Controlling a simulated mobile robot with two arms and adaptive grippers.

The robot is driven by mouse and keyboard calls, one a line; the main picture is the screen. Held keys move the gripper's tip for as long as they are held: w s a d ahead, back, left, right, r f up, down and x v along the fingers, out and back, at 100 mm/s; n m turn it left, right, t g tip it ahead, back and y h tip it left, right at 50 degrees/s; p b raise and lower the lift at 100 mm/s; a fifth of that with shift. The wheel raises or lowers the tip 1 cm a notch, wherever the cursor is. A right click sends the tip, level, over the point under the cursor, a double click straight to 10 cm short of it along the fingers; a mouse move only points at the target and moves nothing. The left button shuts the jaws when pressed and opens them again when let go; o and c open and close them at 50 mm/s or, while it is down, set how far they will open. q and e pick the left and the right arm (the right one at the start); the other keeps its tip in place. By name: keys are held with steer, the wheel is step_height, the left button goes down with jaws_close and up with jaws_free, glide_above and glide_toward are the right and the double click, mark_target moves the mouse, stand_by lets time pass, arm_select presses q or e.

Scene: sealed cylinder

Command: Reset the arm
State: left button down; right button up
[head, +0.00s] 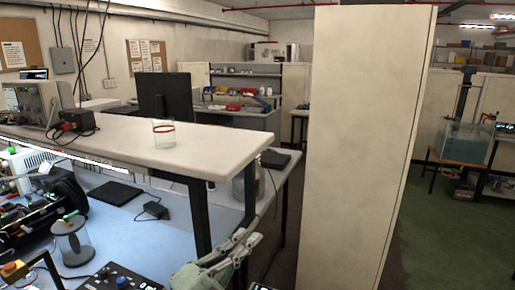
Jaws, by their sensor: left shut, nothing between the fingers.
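My left gripper (248,240) shows at the bottom centre, in front of the workbench's right end. Its pale grey fingers point up and to the right, are shut and hold nothing. A pale green part of my left arm (195,277) shows below it at the frame's bottom edge. My right gripper is not in view. A clear cylinder with a red band (163,138) stands upright on the raised white shelf (215,150), apart from my gripper.
A dark control box with a blue knob (122,279) sits at the bench's front. Black equipment (40,210) fills the bench's left side. A dark shelf leg (199,215) rises close to my gripper. A tall pale pillar (362,150) blocks the middle right. Green floor (450,240) is open at right.

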arm_select(q)
steer(key=s+a+f+n+g+y, duration=0.1)
steer(key=s+a+f+n+y, duration=0.1)
steer(key=a+f+n+y, duration=0.65)
steer(key=s+a+f+n+g+y, duration=0.1)
steer(key=s+a+f+n+y, duration=0.1)
steer(key=a+f+n+y, duration=0.6)
steer(key=s+f+n+g, duration=0.1)
steer(key=s+f+g, duration=0.35)
steer(key=s, duration=0.35)
steer(key=s+a+f+n+g+h, duration=0.1)
steer(key=s+f+g, duration=0.2)
steer(key=s+f, duration=0.4)
steer(key=s+f+n+g, duration=0.2)
steer(key=s+f+g, duration=0.15)
steer(key=s, duration=0.65)
step_height(320, 180, down, 30)
steer(key=b, duration=0.2)
steer(key=s+a+f+g, duration=0.1)
steer(key=s+f, duration=0.7)
steer(key=s+a+f+g+b, duration=0.1)
steer(key=s+a+f, duration=0.1)
steer(key=s+f, duration=0.6)
steer(key=shift+s+a+f+m, duration=0.25)
steer(key=shift+s+f+m, duration=0.15)
steer(key=shift+s, duration=0.35)
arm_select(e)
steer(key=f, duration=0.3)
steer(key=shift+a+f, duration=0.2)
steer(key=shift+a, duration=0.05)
